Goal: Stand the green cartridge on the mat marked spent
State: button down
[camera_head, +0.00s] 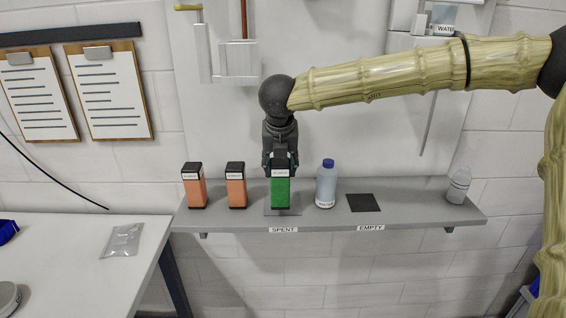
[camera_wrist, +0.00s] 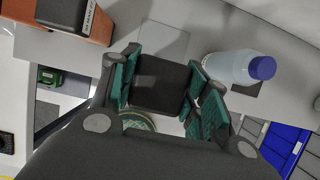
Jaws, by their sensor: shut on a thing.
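The green cartridge (camera_head: 280,193) is upright at the shelf, with a dark top and a white label. My gripper (camera_head: 280,163) is shut on its upper part from above. In the wrist view the fingers (camera_wrist: 165,92) are on both sides of the dark cap (camera_wrist: 160,84). The grey mat (camera_head: 293,212) lies above the SPENT label (camera_head: 283,230), and it also shows beyond the cap in the wrist view (camera_wrist: 165,40). The cartridge's base is at or just above this mat; I cannot tell whether it touches. My fingers partly hide the cartridge's top.
Two orange cartridges (camera_head: 194,190) (camera_head: 236,190) stand left on the shelf (camera_head: 330,218). A blue-capped bottle (camera_head: 326,187) stands close on the right. A black mat (camera_head: 363,203) lies above the EMPTY label (camera_head: 370,228). A clear bottle (camera_head: 459,186) stands at the right end.

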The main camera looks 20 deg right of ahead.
jog(key=w+d+f+p, duration=0.2)
jog(key=w+f+p, duration=0.1)
jog(key=w+f, duration=0.1)
jog(key=shift+w+d, duration=0.15)
jog(key=shift+w, duration=0.4)
jog(key=shift+f, duration=0.2)
jog(key=c, duration=0.7)
grip_release()
jog(key=shift+c, duration=0.2)
jog(key=shift+r, duration=0.2)
jog(key=b+v, duration=0.3)
jog(key=v, duration=0.9)
